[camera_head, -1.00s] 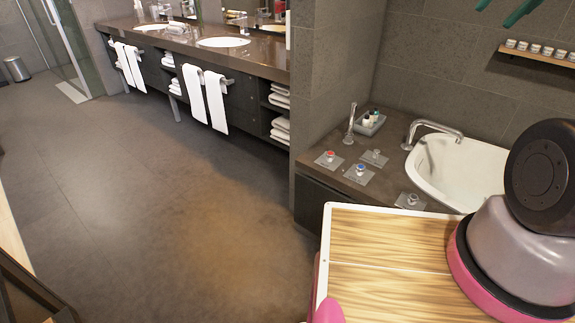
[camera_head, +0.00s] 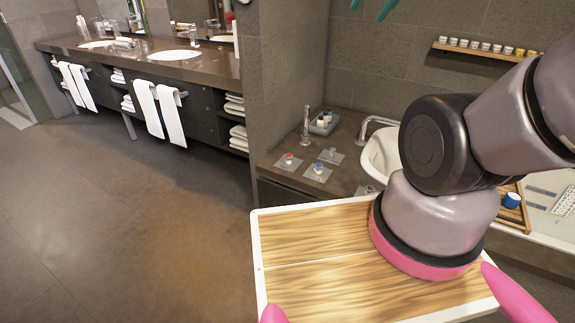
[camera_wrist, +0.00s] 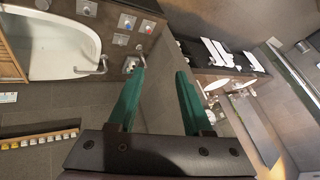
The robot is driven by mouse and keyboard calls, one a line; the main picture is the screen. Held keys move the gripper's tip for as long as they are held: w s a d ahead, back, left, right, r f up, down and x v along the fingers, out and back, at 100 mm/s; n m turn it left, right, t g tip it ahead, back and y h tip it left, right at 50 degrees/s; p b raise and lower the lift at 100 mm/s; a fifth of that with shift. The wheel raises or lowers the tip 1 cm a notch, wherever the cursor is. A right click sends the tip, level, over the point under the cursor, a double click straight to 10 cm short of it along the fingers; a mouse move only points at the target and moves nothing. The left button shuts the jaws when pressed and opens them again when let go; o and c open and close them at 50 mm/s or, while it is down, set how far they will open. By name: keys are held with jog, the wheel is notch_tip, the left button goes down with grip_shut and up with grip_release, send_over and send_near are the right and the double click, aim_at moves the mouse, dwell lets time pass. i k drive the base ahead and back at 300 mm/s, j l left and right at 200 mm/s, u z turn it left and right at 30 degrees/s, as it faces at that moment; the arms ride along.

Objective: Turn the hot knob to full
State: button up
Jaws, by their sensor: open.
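The hot knob (camera_head: 289,159), marked red, sits on a clear square plate on the dark counter beside the tub. The blue-marked knob (camera_head: 318,168) is to its right. In the wrist view the red knob (camera_wrist: 148,29) and blue knob (camera_wrist: 127,22) are at the top, beyond the fingers. My gripper (camera_wrist: 159,71) is open and empty, with green fingers apart. In the head view only the green fingers (camera_head: 371,8) show at the top edge, with the rest of the gripper out of frame. It appears well away from the knobs, touching nothing.
A curved faucet (camera_head: 375,124), an upright hand shower (camera_head: 306,125) and a tray of bottles (camera_head: 323,123) stand near the knobs. The tub (camera_head: 381,152) is partly hidden by my arm. A shelf of small jars (camera_head: 487,47) is on the wall. The floor (camera_head: 130,220) at left is clear.

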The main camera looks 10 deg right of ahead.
aim_at(289, 157)
jog(key=i+u, duration=0.45)
jog(key=i, duration=0.4)
